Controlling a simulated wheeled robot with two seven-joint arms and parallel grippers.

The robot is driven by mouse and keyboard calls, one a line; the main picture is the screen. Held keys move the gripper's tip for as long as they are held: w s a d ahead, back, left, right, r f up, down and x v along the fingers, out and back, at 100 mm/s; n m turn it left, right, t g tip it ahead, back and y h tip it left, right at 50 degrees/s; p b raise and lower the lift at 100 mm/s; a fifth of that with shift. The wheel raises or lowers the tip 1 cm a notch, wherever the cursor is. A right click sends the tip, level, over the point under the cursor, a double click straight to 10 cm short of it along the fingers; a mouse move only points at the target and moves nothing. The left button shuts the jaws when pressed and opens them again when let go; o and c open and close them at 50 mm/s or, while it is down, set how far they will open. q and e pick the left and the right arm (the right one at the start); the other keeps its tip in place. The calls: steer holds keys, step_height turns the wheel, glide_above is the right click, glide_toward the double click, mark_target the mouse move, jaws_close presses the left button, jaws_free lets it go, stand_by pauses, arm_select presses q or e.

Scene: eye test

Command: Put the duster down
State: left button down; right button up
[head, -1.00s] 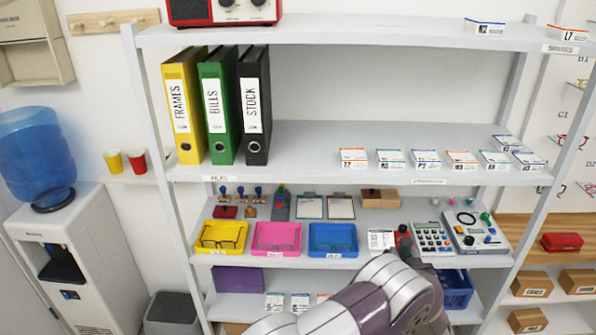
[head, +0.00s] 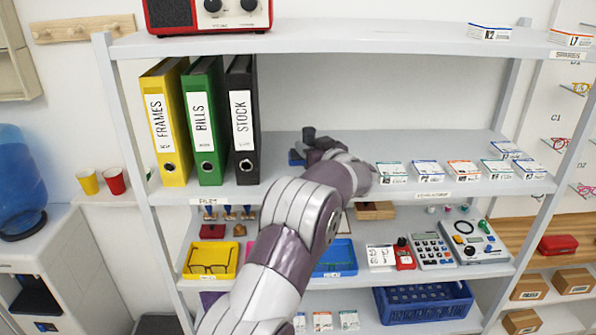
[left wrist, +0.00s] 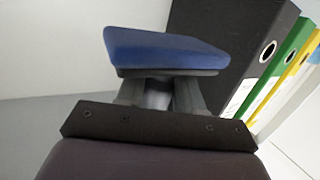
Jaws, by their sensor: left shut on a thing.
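The duster, a blue block with a dark grey base, is held between the fingers of my left gripper (head: 309,150). Its blue face (left wrist: 165,50) fills the upper middle of the left wrist view. In the head view only a small blue part (head: 295,158) shows beside the gripper. My left gripper is shut on it, over the middle shelf (head: 420,150), right of the black STOCK binder (head: 243,120). I cannot tell whether the duster touches the shelf. My right gripper is not in view.
Green FRAMES-side neighbour BILLS (head: 204,120) and yellow FRAMES (head: 165,125) binders stand left of STOCK. Several small labelled boxes (head: 430,171) line the shelf's front edge to the right. The shelf behind them is bare. A radio (head: 208,14) stands on the top shelf.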

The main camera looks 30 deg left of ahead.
mark_target(297, 154)
arm_select(q)
steer(key=a+f, duration=0.1)
steer(key=s+a+f, duration=0.1)
steer(key=a, duration=0.1)
steer(key=shift+a+f, duration=0.1)
steer(key=shift+f, duration=0.15)
step_height(297, 154, down, 4)
steer(key=shift+r+p, duration=0.15)
steer(key=shift+p, duration=0.5)
steer(key=shift+s+d, duration=0.1)
steer(key=shift+d, duration=0.15)
steer(key=shift+a, duration=0.15)
steer(key=c, duration=0.7)
jaws_free()
steer(key=shift+a+f, duration=0.1)
steer(key=shift+f, duration=0.15)
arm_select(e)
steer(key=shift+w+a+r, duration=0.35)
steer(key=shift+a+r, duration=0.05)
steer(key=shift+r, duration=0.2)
arm_select(q)
steer(key=shift+r, duration=0.1)
steer(key=b+v, duration=0.3)
steer(key=v, duration=0.9)
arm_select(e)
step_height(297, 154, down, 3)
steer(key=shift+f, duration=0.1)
